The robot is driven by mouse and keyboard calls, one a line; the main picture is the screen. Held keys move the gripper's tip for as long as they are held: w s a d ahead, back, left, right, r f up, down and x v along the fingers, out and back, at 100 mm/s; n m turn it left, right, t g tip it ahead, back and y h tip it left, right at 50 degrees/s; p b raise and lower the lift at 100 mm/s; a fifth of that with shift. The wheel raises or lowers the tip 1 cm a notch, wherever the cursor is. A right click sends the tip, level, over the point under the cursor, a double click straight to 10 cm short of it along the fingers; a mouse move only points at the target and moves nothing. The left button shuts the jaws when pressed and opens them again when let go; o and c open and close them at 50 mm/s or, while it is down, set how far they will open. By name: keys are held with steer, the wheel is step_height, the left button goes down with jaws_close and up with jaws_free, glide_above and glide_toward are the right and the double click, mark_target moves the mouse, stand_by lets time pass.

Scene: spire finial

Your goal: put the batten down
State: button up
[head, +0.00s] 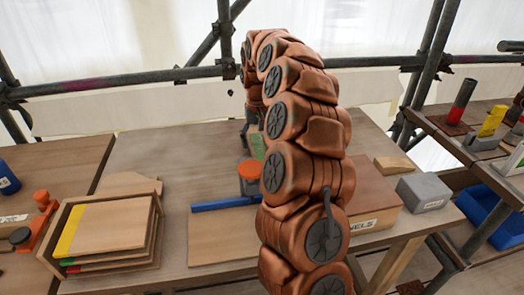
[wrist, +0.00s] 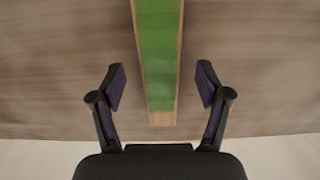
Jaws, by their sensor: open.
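The batten (wrist: 158,55) is a pale wooden strip with a green top face. In the wrist view it runs from the top edge down to an end between my fingers, and it appears to lie on the wooden table. My gripper (wrist: 162,84) is open, with one finger on each side of the batten and a clear gap on both sides. In the head view a green patch (head: 258,146), likely the batten, shows on the table behind my arm. My arm hides much of the gripper and the batten there.
A blue bar (head: 222,204) and an orange-topped object (head: 250,172) lie nearer on the table (head: 185,165). A rack of boards (head: 150,240) stands at left. A labelled brown box (head: 375,205) and a grey block (head: 423,190) are at right. Scaffold poles (head: 130,82) cross behind.

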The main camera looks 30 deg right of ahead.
mark_target(259, 148)
step_height(259, 148, down, 4)
steer(key=shift+r, duration=0.2)
jaws_close()
stand_by(0.6)
